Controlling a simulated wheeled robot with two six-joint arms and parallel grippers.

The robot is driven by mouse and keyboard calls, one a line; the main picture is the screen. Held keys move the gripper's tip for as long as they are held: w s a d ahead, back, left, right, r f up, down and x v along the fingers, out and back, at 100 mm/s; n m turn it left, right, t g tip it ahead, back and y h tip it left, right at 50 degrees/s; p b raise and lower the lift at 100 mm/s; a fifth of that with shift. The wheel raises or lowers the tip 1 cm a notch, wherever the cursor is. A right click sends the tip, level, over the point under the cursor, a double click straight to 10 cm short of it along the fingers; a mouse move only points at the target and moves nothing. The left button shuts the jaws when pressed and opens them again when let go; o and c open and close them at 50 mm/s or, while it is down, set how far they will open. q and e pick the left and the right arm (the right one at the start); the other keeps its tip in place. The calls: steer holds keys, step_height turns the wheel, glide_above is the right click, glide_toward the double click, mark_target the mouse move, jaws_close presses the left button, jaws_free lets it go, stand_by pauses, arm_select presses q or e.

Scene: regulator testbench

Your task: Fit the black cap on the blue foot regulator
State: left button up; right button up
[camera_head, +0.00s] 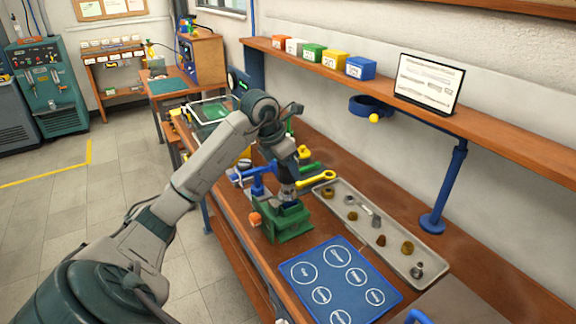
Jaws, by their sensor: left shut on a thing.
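My left gripper (288,196) points down over the green vise (290,224) on the wooden bench. It is shut on a small dark piece at the vise's top, which looks like the black cap; the fingers hide most of it. The blue foot regulator cannot be made out clearly; whatever the vise holds is largely hidden under my gripper. I cannot tell whether the cap touches it. My right gripper is not in view.
A long grey tray (335,205) with several small metal fittings lies right of the vise. A blue mat (303,277) with marked circles lies in front. A yellow-ended wrench (322,178) is beside the gripper. A shelf (400,105) on a blue post (449,185) overhangs the bench.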

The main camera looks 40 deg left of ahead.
mark_target(292, 184)
arm_select(q)
steer(key=shift+f, duration=0.4)
stand_by(0.3)
steer(key=shift+f+b, duration=0.3)
steer(key=shift+b, duration=0.15)
steer(key=shift+f+b, duration=0.4)
steer(key=shift+f, duration=0.1)
steer(key=shift+f+b, duration=0.55)
steer(key=shift+f, duration=0.15)
stand_by(0.6)
steer(key=shift+f+b, duration=0.45)
steer(key=shift+f, duration=0.1)
stand_by(0.4)
steer(key=o, duration=1.6)
steer(key=shift+c, duration=0.2)
